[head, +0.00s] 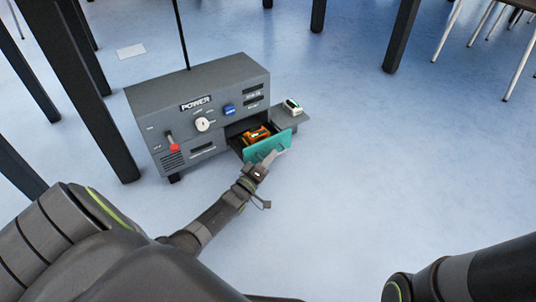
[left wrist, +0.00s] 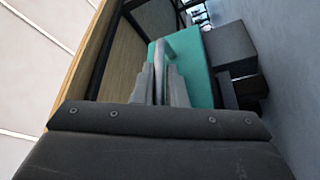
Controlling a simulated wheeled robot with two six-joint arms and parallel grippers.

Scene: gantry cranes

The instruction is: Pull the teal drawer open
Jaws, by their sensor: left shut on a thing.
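The teal drawer front (head: 277,143) stands out from the grey power cabinet (head: 163,117), so the drawer is partly open. An orange object (head: 257,134) lies inside it. My left gripper (head: 268,161) is at the outer face of the drawer front. In the left wrist view, my left gripper (left wrist: 160,80) is shut on the drawer's handle (left wrist: 163,48), with the teal front (left wrist: 196,72) just beyond. The fingers hide part of the handle. My right gripper is not in view.
A small white and green device (head: 292,106) sits on a grey ledge (head: 291,120) right of the drawer. The cabinet face has a red-tipped lever (head: 173,146), a white knob (head: 203,124) and a blue switch (head: 229,109). Dark posts stand at left. Floor (head: 370,170) at right is clear.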

